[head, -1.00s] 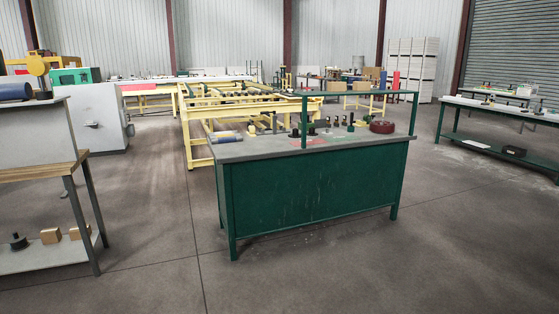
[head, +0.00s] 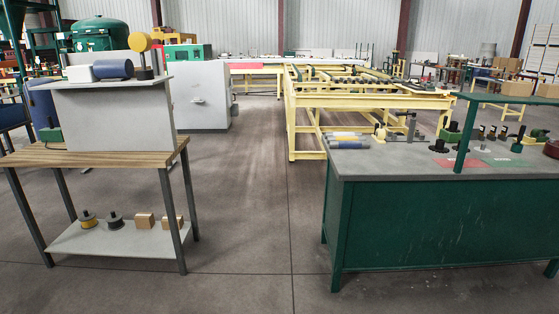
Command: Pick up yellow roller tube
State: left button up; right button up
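Neither of my grippers is in view.
The green workbench (head: 440,225) stands at the right. A wood-topped table (head: 90,155) stands at the left, with a grey panel and a blue cylinder (head: 113,69) above it. Open floor (head: 240,190) lies between them. A yellow conveyor frame (head: 400,102) is behind the bench.

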aim_at(330, 138)
jog(key=i, duration=0.5)
jog(key=i+j+z, duration=0.15)
jog(key=i, duration=0.35)
jog(key=i+j, duration=0.1)
jog(key=i, duration=0.4)
jog(key=i+j+z, duration=0.15)
jog(key=i, duration=0.35)
